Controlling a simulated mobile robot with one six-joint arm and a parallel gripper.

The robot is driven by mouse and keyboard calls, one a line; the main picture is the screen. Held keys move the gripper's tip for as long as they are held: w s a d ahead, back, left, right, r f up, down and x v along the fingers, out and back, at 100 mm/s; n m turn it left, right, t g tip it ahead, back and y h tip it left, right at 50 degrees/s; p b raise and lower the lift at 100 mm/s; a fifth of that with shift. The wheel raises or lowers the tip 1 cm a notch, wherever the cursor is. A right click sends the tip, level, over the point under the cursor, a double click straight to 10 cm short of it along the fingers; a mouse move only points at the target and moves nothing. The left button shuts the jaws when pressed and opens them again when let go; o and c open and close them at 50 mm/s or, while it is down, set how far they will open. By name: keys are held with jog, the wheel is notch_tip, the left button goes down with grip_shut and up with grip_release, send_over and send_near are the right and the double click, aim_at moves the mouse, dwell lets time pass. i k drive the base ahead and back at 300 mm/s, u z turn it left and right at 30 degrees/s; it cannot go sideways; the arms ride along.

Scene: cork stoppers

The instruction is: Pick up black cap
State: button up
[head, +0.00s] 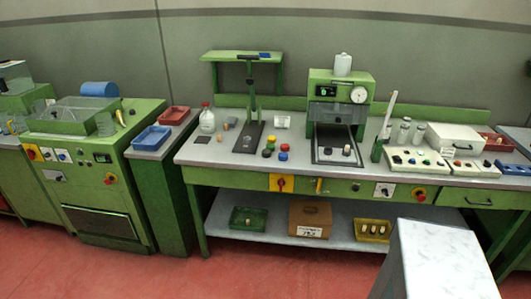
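A small cluster of coloured caps sits on the grey workbench top, left of the central green machine. A black cap (267,153) appears at the front left of this cluster, though it is small and dark here. Close to it are a green cap (269,146), a yellow cap (271,138), a blue cap (284,147) and a red cap (283,156). My gripper is not in view.
A dark-based stand (249,138) rises left of the caps. The green machine (340,90) stands to their right. A clear bottle (207,120) and a blue tray (152,138) are further left. Red floor (250,275) is open in front.

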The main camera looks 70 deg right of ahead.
aim_at(266, 153)
jog(key=z, duration=0.5)
jog(key=i, duration=0.6)
jog(key=z, duration=0.75)
jog(key=i, duration=0.5)
jog(key=z, duration=0.25)
